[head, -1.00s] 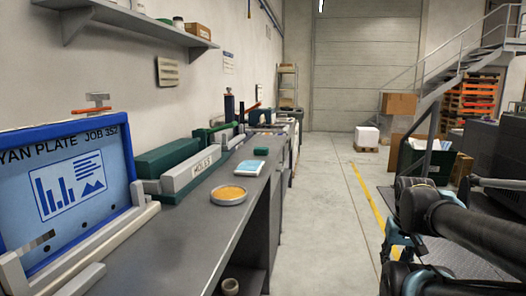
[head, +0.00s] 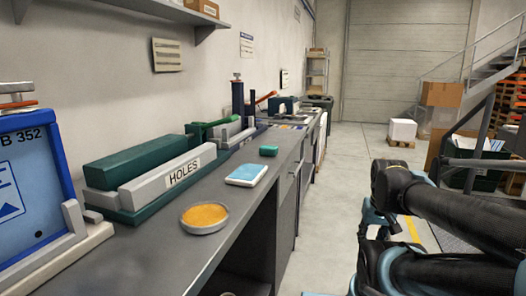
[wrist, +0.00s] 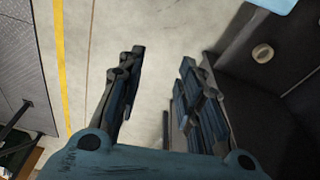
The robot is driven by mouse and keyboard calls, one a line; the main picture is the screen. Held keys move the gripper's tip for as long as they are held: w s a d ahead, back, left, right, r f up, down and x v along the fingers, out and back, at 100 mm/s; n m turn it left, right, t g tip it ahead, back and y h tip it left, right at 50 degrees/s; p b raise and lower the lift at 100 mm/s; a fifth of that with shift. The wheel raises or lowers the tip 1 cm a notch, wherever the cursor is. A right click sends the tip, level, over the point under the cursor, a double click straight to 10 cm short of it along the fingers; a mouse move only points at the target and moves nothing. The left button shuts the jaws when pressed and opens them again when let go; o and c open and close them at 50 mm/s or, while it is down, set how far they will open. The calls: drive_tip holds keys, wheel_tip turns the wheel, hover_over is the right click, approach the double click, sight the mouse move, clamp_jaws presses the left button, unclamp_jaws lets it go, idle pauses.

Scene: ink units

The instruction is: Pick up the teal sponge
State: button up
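A small teal block (head: 268,150), which looks like the sponge, lies on the grey workbench (head: 240,205) in the head view. It sits behind a light blue and white pad (head: 246,174), close to the bench's right edge. My gripper (wrist: 160,60) is open and empty in the wrist view, pointing down over the bare floor beside the bench. It is well apart from the teal block, which I do not make out in the wrist view.
A round dish of orange-yellow material (head: 204,215) stands in front of the pad. A green and grey holder marked HOLES (head: 185,172) lines the wall side. The aisle floor (head: 335,185) right of the bench is clear.

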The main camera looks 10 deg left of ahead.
drive_tip(key=shift+w+a, duration=0.15)
drive_tip(key=shift+w, duration=0.35)
drive_tip(key=shift+o, duration=1.4)
drive_tip(key=o, duration=0.4)
drive_tip(key=shift+a+r+n, duration=0.2)
drive_tip(key=shift+r, duration=0.4)
drive_tip(key=shift+a+r+n, duration=0.15)
drive_tip(key=shift+r+n, duration=0.05)
drive_tip(key=shift+r, duration=0.35)
drive_tip(key=shift+o, duration=0.2)
wheel_tip(320, 180, up, 32)
drive_tip(key=n+g+y, duration=0.2)
drive_tip(key=n+y, duration=0.3)
drive_tip(key=n, duration=1.1)
hover_over(269, 146)
drive_tip(key=s+d, duration=0.1)
drive_tip(key=d, duration=0.6)
drive_tip(key=shift+m+h, duration=0.3)
drive_tip(key=x, duration=1.6)
drive_tip(key=shift+a+f, duration=0.2)
drive_tip(key=shift+f, duration=0.15)
